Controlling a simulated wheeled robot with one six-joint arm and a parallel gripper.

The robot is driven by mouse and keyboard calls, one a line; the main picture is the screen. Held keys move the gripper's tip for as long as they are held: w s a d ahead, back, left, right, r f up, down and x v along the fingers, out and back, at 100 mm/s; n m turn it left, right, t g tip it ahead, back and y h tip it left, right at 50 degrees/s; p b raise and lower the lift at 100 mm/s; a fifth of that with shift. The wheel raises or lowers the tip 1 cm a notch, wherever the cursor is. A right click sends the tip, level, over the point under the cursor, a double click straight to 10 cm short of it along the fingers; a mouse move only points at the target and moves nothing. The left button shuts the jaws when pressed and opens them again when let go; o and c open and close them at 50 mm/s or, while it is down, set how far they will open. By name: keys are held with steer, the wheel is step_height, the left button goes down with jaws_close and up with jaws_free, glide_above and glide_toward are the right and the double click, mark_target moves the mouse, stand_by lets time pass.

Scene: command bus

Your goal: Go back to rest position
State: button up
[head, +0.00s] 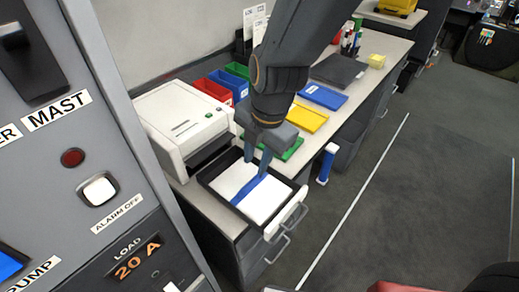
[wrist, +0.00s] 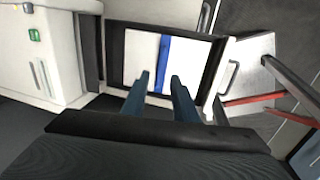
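My gripper (head: 258,165) hangs from my dark arm over a black tray (head: 207,181) at the near end of the counter. In the wrist view its two blue fingers (wrist: 160,82) are spread apart with nothing between them. White paper with a blue stripe (wrist: 164,55) lies in the tray, below the fingertips. Whether the fingertips touch the paper cannot be told. The arm hides part of the counter behind it.
A white printer (head: 182,125) stands left of the tray. Red, blue and green bins (head: 212,89) and coloured folders (head: 305,117) lie farther back. A grey control panel (head: 75,150) fills the left side. Open floor (head: 400,190) lies to the right.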

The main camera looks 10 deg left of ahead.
steer(key=d+r+m+h, duration=0.1)
steer(key=d+m+h, duration=0.1)
steer(key=d+m, duration=2.8)
steer(key=shift+s+d+r, duration=0.2)
steer(key=shift+s+r, duration=0.15)
steer(key=shift+s, duration=0.05)
steer(key=shift+c, duration=0.3)
